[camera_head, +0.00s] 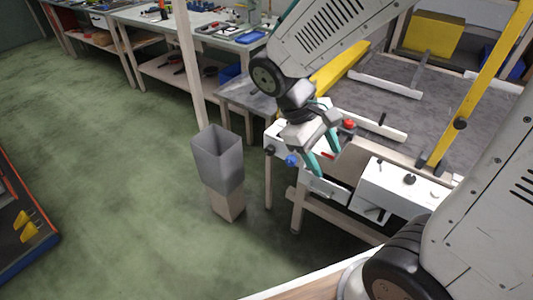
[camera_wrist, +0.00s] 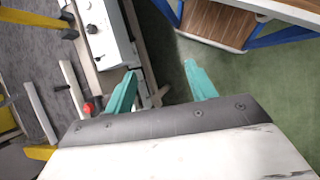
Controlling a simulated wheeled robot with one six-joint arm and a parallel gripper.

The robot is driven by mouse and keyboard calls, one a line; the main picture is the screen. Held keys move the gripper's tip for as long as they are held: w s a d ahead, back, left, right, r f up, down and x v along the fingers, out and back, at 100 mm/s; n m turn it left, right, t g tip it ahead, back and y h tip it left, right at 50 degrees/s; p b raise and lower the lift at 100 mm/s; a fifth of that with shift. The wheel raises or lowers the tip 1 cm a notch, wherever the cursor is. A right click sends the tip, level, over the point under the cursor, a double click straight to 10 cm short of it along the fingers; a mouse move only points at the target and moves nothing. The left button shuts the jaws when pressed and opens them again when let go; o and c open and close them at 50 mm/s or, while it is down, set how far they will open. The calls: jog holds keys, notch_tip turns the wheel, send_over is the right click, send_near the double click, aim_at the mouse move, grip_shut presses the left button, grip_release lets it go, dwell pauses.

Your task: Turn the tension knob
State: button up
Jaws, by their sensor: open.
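No label shows which knob is the tension knob. In the head view, a blue knob (camera_head: 291,160) and a dark knob (camera_head: 269,150) sit on the front of a white box (camera_head: 278,133). A red knob (camera_head: 348,124) is on top, just beyond my gripper (camera_head: 322,154). A black knob (camera_head: 409,179) is on a second white box (camera_head: 385,182) to the right. My gripper is open and empty, its teal fingers pointing down near the first box. The wrist view shows the open fingers (camera_wrist: 160,75), a black knob (camera_wrist: 91,28) on a white box and the red knob (camera_wrist: 88,108).
A grey bin (camera_head: 220,165) stands on a wooden block left of the boxes. The grey conveyor bed (camera_head: 450,105) with yellow bars lies behind. A workbench (camera_head: 205,30) with tools is at the back.

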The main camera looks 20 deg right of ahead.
jog(key=w+f+n+t+h, duration=0.1)
jog(key=w+f+n+h, duration=0.45)
jog(key=w+f, duration=0.3)
jog(key=n+t, duration=1)
jog(key=n, duration=0.4)
send_near(268, 152)
jog(key=d+f, duration=0.1)
jog(key=x, duration=0.8)
jog(key=shift+w+r, duration=0.15)
jog(key=shift+w, duration=0.2)
jog(key=c, duration=1)
